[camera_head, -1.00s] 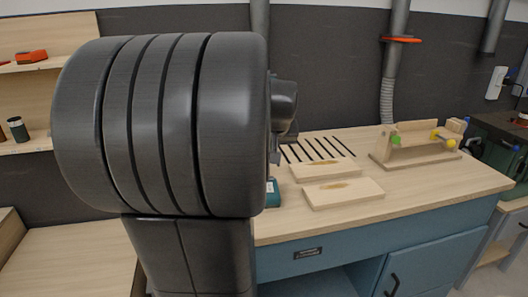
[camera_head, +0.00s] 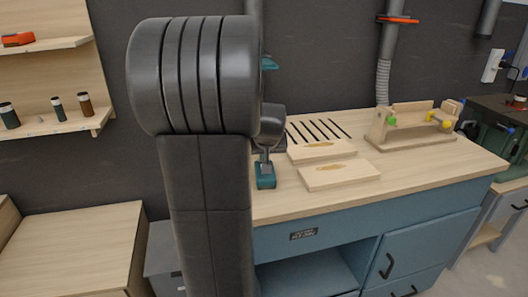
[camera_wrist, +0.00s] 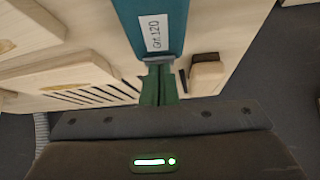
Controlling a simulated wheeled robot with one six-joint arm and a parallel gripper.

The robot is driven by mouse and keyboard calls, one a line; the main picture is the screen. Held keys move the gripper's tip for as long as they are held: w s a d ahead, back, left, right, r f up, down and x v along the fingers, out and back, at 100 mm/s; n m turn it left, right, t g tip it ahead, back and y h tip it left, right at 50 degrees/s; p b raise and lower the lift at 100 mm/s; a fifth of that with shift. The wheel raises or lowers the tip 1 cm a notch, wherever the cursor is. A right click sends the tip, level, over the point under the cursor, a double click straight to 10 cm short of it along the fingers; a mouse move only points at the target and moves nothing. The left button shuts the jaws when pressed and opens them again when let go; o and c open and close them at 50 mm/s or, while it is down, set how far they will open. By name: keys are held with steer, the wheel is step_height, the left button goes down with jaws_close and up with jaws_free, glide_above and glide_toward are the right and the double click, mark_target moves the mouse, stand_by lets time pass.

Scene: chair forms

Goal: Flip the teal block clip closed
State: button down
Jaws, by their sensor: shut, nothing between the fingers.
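The teal block (camera_head: 264,180) sits on the near left part of the workbench, partly hidden by my arm. In the wrist view the teal block (camera_wrist: 148,10) reaches down from the top edge, with a white label reading "Grit 120". A grey metal piece (camera_wrist: 158,60), which looks like its clip, shows at the block's near end. I cannot tell the clip's angle. My gripper (camera_wrist: 158,72) is shut and empty, its fingertips close to that metal piece. I cannot tell if they touch. In the head view my gripper (camera_head: 264,157) is over the block, mostly hidden by my arm.
Two pale wooden boards (camera_head: 338,175) (camera_head: 316,151) lie right of the block, before a row of dark slots (camera_head: 318,130). A wooden jig (camera_head: 412,122) stands at the back right. A small wooden block (camera_wrist: 207,74) lies near my fingers. The bench front right is clear.

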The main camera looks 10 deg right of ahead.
steer(key=shift+s+f+b, duration=0.2)
steer(key=shift+f+b, duration=0.45)
steer(key=shift+f, duration=0.05)
steer(key=shift+s+a, duration=0.1)
steer(key=shift+s, duration=0.1)
steer(key=shift+f, duration=0.1)
steer(key=shift+w+r+p, duration=0.15)
steer(key=shift+r+p, duration=0.75)
steer(key=shift+r, duration=0.3)
step_height(320, 180, up, 4)
steer(key=p, duration=0.2)
steer(key=shift+f+p, duration=0.25)
steer(key=shift+p, duration=0.15)
steer(key=s+f+v, duration=0.1)
steer(key=v, duration=0.8)
steer(key=shift+s+r, duration=0.2)
steer(key=shift+s, duration=0.2)
